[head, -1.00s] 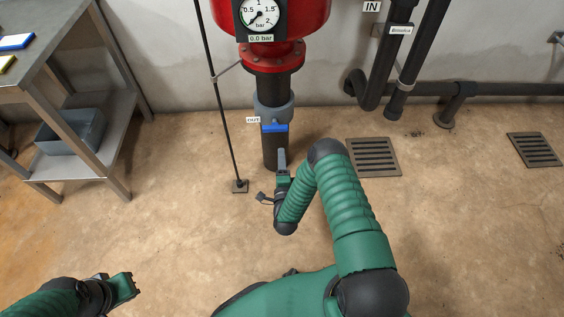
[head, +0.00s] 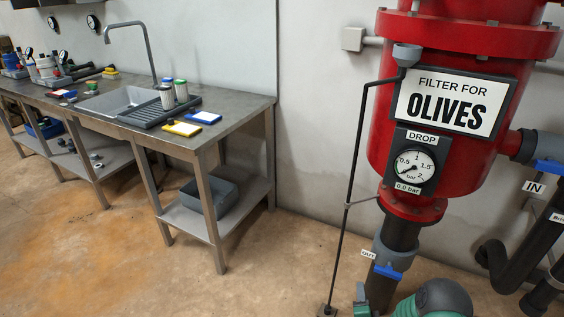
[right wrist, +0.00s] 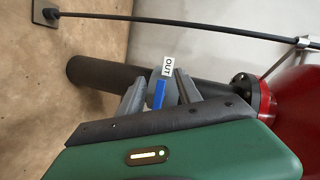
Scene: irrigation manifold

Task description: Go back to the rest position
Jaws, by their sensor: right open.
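My right gripper (head: 362,298) shows only in part at the bottom of the head view, below and left of the OUT valve's blue handle (head: 388,272). In the right wrist view, my right gripper (right wrist: 157,82) has its two grey fingers apart. The blue handle (right wrist: 159,94) appears between them, with the OUT label (right wrist: 167,67) just beyond. Whether the fingers touch the handle or valve, I cannot tell. My left gripper is out of view.
The red filter tank (head: 440,170) stands against the wall; its gauge (head: 413,167) reads 0.0 bar. A thin black rod (head: 345,200) rises left of the OUT pipe. A metal sink table (head: 232,120) stands at the left. The floor in front of it is clear.

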